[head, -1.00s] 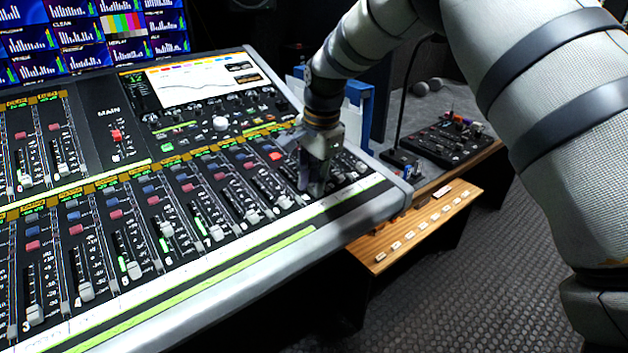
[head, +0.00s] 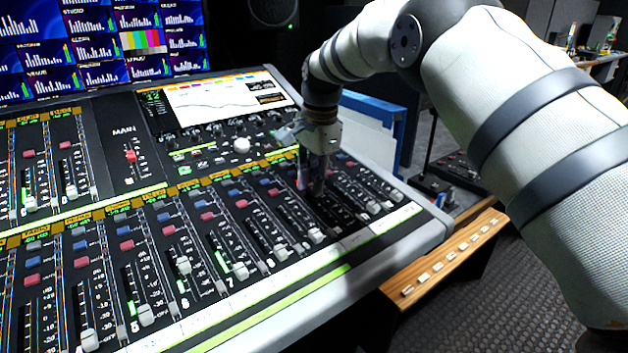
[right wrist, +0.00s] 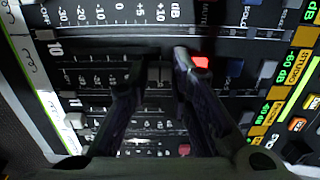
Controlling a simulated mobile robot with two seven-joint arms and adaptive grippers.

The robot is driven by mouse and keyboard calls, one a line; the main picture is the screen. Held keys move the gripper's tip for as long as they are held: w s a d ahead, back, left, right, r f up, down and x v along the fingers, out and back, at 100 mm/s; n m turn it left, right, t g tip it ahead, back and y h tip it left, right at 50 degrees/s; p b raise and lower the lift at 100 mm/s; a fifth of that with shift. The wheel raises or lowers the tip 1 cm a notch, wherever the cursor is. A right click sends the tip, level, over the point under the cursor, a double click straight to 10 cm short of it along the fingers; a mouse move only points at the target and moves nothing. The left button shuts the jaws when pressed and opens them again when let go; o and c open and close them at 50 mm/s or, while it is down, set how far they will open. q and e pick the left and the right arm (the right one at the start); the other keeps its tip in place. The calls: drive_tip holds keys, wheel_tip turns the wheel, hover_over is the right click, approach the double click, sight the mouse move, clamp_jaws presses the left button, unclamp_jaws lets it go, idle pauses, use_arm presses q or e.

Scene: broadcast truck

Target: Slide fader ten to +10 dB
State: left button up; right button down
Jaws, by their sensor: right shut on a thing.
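Fader ten's cap (right wrist: 159,74) is grey and sits between the fingertips of my right gripper (right wrist: 158,68) in the right wrist view. The printed "10" (right wrist: 55,50) is near the front end of its track. The cap stands far up the track, towards the dB end; its exact mark is hidden by the fingers. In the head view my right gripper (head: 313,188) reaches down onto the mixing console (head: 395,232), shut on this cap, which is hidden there. My left gripper is not in view.
Neighbouring faders flank the fingers; one has a pale cap (head: 316,236) near the front end. A red button (right wrist: 200,62) is close beside one fingertip. A wooden ledge (head: 445,260) with small buttons is right of the console. Monitors (head: 100,45) stand behind.

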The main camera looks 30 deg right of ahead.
sight(316, 199)
drive_tip(key=c, duration=1.4)
unclamp_jaws()
drive_tip(key=shift+w, duration=0.3)
drive_tip(key=shift+c, duration=0.2)
wheel_tip(316, 199, up, 12)
drive_tip(key=s, duration=0.1)
drive_tip(key=shift+s, duration=0.4)
